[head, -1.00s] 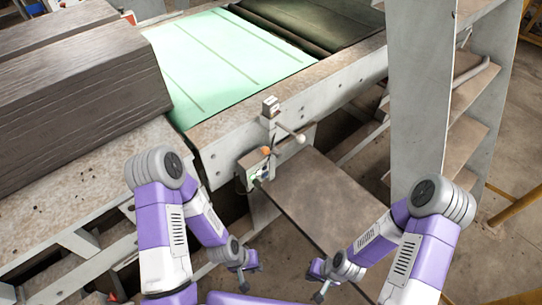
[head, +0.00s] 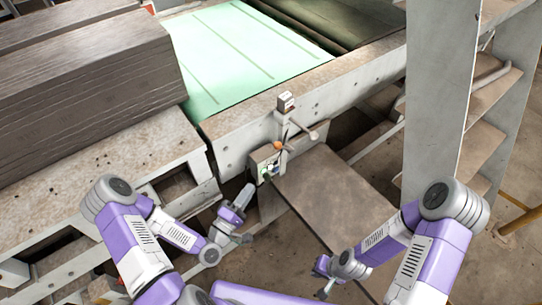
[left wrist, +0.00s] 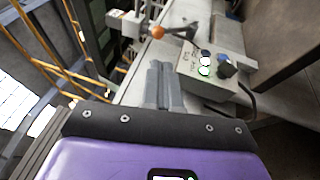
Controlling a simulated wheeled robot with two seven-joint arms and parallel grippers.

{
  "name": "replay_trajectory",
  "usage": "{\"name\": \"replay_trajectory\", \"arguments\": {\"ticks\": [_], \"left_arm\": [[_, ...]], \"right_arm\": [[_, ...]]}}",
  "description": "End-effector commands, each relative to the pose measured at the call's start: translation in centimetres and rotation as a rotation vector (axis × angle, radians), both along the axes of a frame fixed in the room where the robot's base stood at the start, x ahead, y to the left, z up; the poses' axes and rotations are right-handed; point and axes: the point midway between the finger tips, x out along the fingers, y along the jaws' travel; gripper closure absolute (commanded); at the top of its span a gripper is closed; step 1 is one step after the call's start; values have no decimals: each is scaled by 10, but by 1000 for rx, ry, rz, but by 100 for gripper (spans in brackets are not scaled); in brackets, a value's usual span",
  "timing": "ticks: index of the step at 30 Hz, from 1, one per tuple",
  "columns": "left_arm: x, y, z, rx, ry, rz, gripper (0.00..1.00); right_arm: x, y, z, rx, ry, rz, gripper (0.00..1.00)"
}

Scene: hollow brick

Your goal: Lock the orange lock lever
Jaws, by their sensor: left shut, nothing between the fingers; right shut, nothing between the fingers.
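The orange lock lever has a round orange knob (head: 278,146) and stands above a small control box (head: 262,160) on the side of the grey machine frame. In the left wrist view the orange knob (left wrist: 157,32) is at the top, with its dark arm running right. My left gripper (head: 247,191) is shut and empty, pointing up towards the box from below left, apart from the lever. Its closed grey fingers (left wrist: 165,84) show in the left wrist view, left of the control box. My right gripper (head: 322,293) is shut and empty, low near the bottom edge.
The control box (left wrist: 211,66) has lit green and white buttons and a dark knob. A bracket with a white-knobbed handle (head: 313,135) is right of the lever. A brown panel (head: 330,190) lies right of the box. Dark stacked slabs (head: 85,80) are at left, a grey post (head: 435,100) at right.

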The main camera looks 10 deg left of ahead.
Motion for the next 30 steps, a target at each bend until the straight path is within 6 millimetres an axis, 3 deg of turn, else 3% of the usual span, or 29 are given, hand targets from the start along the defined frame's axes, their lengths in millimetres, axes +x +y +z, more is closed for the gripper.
{"name": "replay_trajectory", "arguments": {"ticks": [14, 17, 30], "left_arm": [[6, -1, 4, -9, -12, 0, 100], [17, -6, 7, -9, -12, -1, 100], [99, -38, 27, -8, -13, 1, 100]], "right_arm": [[0, 0, 1, 0, 0, 0, 100], [0, 0, 3, 0, 0, 0, 100], [0, 0, 13, 0, 0, 0, 100]]}}
